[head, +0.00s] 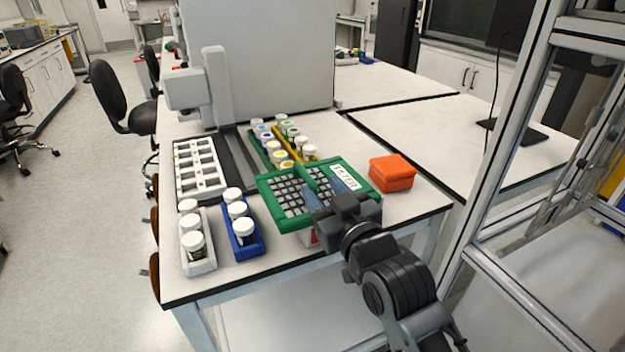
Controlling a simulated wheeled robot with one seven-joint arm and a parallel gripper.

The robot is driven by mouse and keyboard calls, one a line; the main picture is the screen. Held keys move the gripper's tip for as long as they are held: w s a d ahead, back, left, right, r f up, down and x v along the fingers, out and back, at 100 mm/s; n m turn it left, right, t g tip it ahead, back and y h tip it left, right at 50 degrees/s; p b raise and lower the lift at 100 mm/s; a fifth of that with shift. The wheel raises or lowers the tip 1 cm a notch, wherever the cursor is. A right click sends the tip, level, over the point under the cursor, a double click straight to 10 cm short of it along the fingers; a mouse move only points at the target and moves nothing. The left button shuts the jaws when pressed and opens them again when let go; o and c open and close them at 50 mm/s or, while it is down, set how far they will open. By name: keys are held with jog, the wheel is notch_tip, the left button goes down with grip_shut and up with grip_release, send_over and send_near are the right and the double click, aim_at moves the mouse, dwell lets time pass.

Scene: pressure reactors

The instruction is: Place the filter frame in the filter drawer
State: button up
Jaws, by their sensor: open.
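The filter frame (287,222) is a green frame with a dark grid of pale cells and a white label strip. It is at the front right of the white bench, by my gripper. My gripper (328,190) is over the frame's right part, with its bluish fingers apart. I cannot tell whether the fingers touch the frame. A white and red thing shows just below the frame's front edge, mostly hidden by my gripper. I cannot tell for sure which part is the filter drawer.
An orange box (392,173) sits right of the frame. A blue rack (252,247) and a white rack (203,265), both with white-capped jars, stand to the left. A white tray (181,160) and a tall grey machine (270,60) are behind. A metal frame (500,185) rises at right.

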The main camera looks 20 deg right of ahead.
jog(key=shift+s, duration=2.45)
jog(key=s+f+m+g, duration=0.1)
jog(key=s+f, duration=0.3)
jog(key=s, duration=0.6)
jog(key=s+f+g, duration=0.1)
jog(key=s+f, duration=0.4)
jog(key=s, duration=0.4)
jog(key=s+r+g, duration=0.1)
jog(key=s+r, duration=0.1)
jog(key=s, duration=1.7)
jog(key=shift+r+m, duration=0.3)
jog(key=shift+w, duration=0.1)
